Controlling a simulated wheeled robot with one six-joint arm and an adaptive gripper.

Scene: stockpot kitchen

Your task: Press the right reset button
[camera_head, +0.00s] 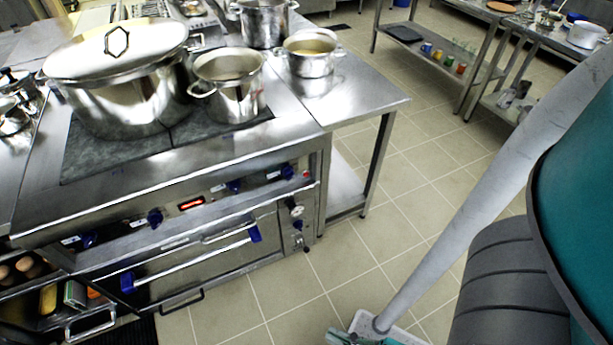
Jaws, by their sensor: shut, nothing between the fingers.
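The stove front panel (120,222) runs along the metal range at left, with several blue knobs, one of them near the right end (287,171). A small red spot (306,174) sits right of that knob; it may be a button, but it is too small to tell. A lit red display (191,203) is mid-panel. Below the right end, a narrow side panel holds a round dial (295,208) and a small blue knob (298,225). No part is clearly readable as a reset button.
A large lidded stockpot (120,90), a smaller pot (229,91) and another pot (309,62) stand on top. The oven door handle (195,262) juts out below the panel. A steel side table (365,95) adjoins at right.

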